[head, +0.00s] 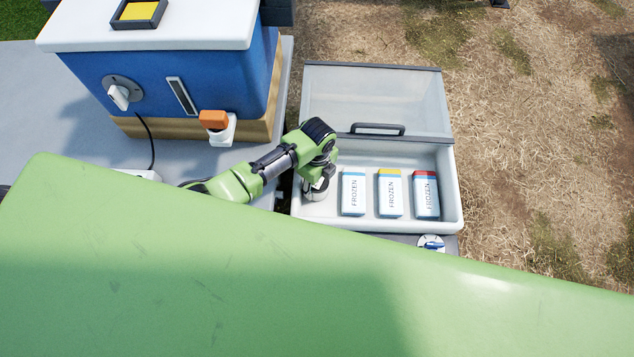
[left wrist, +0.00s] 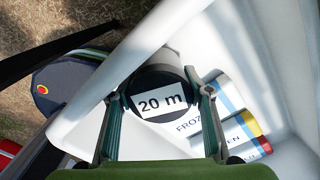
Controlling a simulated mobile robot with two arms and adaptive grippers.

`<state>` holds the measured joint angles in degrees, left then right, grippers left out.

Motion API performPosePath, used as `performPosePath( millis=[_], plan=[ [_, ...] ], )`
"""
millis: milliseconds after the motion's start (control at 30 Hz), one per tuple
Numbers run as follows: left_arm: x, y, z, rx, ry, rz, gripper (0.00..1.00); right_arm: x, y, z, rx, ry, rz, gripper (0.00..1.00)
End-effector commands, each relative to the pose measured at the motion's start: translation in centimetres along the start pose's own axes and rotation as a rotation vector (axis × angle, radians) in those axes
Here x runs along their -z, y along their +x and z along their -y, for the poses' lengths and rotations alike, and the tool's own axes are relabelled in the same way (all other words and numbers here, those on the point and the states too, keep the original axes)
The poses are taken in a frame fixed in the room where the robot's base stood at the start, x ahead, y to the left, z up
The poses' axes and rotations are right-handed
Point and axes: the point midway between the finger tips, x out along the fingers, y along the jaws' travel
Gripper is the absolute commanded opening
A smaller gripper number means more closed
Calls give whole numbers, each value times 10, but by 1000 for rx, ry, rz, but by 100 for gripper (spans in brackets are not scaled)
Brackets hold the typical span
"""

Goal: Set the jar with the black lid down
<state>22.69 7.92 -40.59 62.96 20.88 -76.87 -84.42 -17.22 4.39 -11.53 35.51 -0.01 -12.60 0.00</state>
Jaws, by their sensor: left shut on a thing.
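The jar with the black lid shows in the left wrist view, its lid (left wrist: 162,103) marked "20 m". My left gripper (left wrist: 160,92) is shut on it, one finger on each side. In the head view the jar (head: 315,194) is partly hidden under my left gripper (head: 319,178), inside the left end of the white cooler box (head: 452,213). I cannot tell whether the jar's base touches the cooler floor. My right gripper is not in view.
The cooler's lid (head: 375,95) is open at the back. A blue machine (head: 190,85) with an orange-topped spout (head: 214,121) stands at left.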

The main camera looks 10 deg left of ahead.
Motion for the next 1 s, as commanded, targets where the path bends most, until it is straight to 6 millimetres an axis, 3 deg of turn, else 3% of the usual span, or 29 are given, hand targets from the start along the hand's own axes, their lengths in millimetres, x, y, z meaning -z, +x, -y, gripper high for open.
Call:
performPosePath(
  millis=[333,367,733,867,1000],
  plan=[
    [0,3,1,2,0,0,17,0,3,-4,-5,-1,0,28],
    [0,2,1,1,0,0,53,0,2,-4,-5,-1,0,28],
    [0,-1,0,1,0,0,53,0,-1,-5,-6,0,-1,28],
    [0,-13,1,3,0,1,53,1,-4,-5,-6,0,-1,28],
    [-1,-39,1,4,2,2,53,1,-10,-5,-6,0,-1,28]
  ],
)
